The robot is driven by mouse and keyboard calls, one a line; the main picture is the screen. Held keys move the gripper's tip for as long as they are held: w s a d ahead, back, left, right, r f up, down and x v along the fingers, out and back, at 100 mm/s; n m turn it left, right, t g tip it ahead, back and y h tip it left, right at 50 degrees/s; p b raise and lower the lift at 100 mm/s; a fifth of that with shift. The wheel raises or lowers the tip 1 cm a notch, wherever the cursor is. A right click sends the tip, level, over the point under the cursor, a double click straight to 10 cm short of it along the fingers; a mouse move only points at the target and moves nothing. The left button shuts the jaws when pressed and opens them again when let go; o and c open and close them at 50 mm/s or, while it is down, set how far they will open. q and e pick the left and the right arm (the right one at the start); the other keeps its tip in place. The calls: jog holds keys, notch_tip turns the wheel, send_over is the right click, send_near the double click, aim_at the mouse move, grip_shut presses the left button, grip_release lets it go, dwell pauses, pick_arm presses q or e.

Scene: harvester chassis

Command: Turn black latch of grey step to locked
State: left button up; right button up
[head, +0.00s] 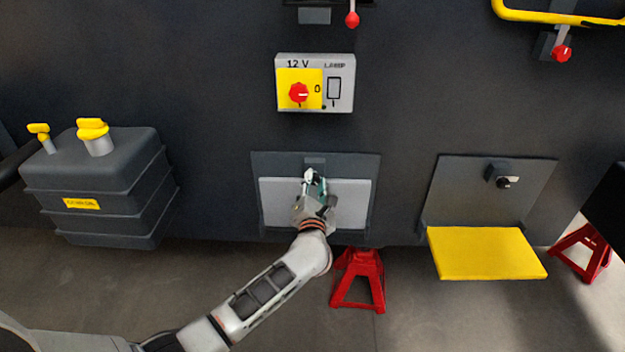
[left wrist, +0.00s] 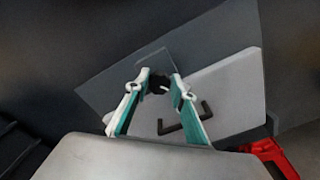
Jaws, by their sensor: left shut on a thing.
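The grey step (head: 355,206) is folded up flat against its dark backplate in the head view. It also shows as a light panel in the left wrist view (left wrist: 237,92), with a black bar handle (left wrist: 190,120) on it. The black latch (left wrist: 158,84) is at the step's top edge, between my fingertips in the left wrist view. My left gripper (head: 314,176) is shut on it, one finger on each side. My gripper and arm hide the latch in the head view, and its exact turn angle is unclear. My right gripper is not in view.
A yellow step (head: 487,254) is folded down at the right, with its own black latch (head: 506,182) above. A switch box (head: 341,102) with a red knob is above the grey step. A dark tank (head: 95,190) is at left. Red stands (head: 358,278) are below.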

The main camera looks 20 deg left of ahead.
pick_arm(q)
jog(key=shift+r+m+p, duration=0.3)
jog(key=shift+m, duration=0.3)
jog(key=shift+m+p, duration=0.3)
jog(key=shift+m, duration=0.1)
jog(key=shift+f+m+p, duration=0.15)
jog(key=shift+m+p, duration=0.65)
jog(key=shift+m, duration=0.4)
jog(key=shift+f+m+p, duration=0.1)
jog(key=shift+m+p, duration=0.25)
jog(key=shift+m, duration=0.25)
jog(key=shift+f+m+p, duration=0.15)
jog(key=shift+m+p, duration=0.25)
jog(key=shift+m, duration=0.4)
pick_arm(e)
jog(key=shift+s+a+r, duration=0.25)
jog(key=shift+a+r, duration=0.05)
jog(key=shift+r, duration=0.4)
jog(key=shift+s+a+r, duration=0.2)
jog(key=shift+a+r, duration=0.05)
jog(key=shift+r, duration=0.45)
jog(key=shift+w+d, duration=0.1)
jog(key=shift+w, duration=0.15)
pick_arm(q)
jog(key=o, duration=1.1)
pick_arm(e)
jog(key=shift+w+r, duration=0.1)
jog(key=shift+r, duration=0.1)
